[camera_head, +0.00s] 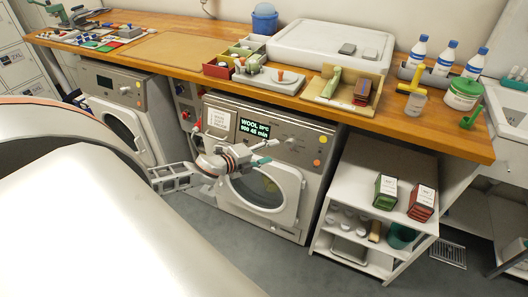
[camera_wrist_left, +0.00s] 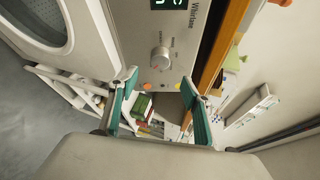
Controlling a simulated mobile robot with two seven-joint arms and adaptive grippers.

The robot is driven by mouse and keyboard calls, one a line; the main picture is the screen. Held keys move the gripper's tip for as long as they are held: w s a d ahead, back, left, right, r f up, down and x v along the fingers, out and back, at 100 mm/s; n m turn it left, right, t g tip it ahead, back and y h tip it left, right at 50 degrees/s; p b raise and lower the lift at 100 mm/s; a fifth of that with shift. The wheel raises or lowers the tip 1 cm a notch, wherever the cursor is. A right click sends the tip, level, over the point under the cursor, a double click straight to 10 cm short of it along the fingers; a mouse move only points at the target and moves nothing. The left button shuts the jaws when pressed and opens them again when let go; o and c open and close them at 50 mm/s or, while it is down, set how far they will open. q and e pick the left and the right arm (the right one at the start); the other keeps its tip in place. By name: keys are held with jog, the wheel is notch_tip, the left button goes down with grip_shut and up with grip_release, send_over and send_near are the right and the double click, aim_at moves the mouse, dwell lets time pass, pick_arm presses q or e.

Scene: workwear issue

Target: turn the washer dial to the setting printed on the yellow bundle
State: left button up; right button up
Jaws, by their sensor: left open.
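The washer (camera_head: 250,215) is the front-loader under the counter in the middle of the head view. Its lit display (camera_head: 254,130) reads WOOL, apparently 30°C, 900, 45 min. In the left wrist view the round silver dial (camera_wrist_left: 161,55) shows on the panel, beyond the fingertips; its pointer setting is too small to read. My left gripper (camera_head: 263,153) is in front of the panel; its teal fingers are apart and empty in the wrist view (camera_wrist_left: 160,80), not touching the dial. I cannot make out a yellow bundle. My right gripper is not in view.
A green bundle (camera_head: 386,192) and a red bundle (camera_head: 422,203) stand on the white shelf unit (camera_head: 352,172) right of the washer. The wooden counter (camera_head: 455,135) above holds trays, bottles and a yellow tool (camera_head: 411,88). A second machine (camera_head: 120,110) stands left. Grey floor is clear.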

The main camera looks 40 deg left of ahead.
pick_arm(q)
jog(key=shift+v, duration=1.1)
